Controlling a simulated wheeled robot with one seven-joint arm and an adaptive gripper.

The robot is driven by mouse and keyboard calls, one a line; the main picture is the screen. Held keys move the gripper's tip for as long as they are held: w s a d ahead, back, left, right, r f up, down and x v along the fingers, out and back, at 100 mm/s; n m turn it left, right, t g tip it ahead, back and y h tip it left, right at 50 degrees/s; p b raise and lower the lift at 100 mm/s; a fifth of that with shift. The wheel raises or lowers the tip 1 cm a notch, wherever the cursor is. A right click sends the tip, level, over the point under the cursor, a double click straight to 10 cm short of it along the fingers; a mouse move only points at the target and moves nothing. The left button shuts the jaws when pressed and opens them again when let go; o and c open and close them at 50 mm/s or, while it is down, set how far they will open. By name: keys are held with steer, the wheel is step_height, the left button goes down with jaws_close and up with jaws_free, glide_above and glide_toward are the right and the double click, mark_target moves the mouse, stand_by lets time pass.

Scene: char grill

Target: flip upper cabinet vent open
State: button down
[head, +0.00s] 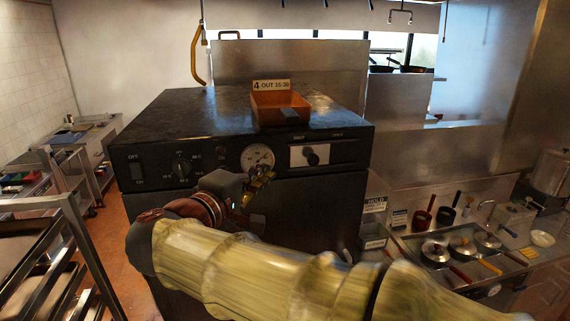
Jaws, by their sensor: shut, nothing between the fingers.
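The black upper cabinet (330,210) stands in front of me in the head view. On the right of its front panel, a pale plate carries a dark knob (311,156), which looks like the vent control. Small labels sit above the plate, too small to read surely. My gripper (268,172) is shut and empty, in front of the cabinet just below the round gauge. It is left of and slightly lower than the knob and appears apart from it. My arm hides part of the cabinet's lower front.
A round gauge (257,158), a dial (181,165) and a switch (137,172) share the panel. A metal rack (70,235) is at left.

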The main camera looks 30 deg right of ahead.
steer(key=p, duration=0.3)
glide_toward(304, 154)
steer(key=w, duration=0.3)
steer(key=shift+w+d+p, duration=0.1)
steer(key=shift+d+p, duration=0.5)
steer(key=shift+d, duration=0.45)
steer(key=shift+s+d, duration=0.25)
steer(key=shift+d, duration=0.3)
steer(key=shift+w+d+f, duration=0.1)
steer(key=shift+w+f, duration=0.05)
steer(key=shift+d, duration=0.1)
